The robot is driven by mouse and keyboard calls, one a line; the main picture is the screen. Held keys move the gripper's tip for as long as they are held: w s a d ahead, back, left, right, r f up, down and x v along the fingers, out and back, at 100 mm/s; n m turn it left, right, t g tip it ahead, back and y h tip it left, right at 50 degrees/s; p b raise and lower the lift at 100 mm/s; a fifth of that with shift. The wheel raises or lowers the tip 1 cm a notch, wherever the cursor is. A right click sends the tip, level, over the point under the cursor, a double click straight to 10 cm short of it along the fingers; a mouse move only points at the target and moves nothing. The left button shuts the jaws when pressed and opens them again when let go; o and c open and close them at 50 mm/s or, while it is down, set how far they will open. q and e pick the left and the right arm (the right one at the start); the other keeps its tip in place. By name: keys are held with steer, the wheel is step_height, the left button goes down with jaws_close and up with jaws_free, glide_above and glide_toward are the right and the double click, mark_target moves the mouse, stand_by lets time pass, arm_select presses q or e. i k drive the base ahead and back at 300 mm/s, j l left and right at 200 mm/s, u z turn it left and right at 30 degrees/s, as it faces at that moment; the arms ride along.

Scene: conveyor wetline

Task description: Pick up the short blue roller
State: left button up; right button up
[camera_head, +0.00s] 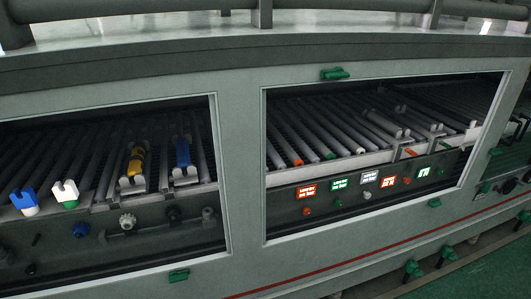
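A short blue roller (183,152) lies in the left window of the conveyor machine, above a light grey notched holder (184,174). It is tilted along the line of the long rollers, and its lower end meets or is partly hidden by the holder. Neither my left nor my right gripper shows in the head view.
A blue notched block (24,198) and a white one (65,194) stand further left. The grey window frame (222,175) borders the opening. Long grey rollers (330,130), lit signs (388,181) and knobs fill the right window.

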mark_target(184, 155)
steer(key=i+l, duration=0.2)
steer(key=l, duration=0.15)
steer(key=i+l, duration=0.2)
steer(key=l, duration=0.15)
steer(key=i+l, duration=0.25)
steer(key=l, duration=0.1)
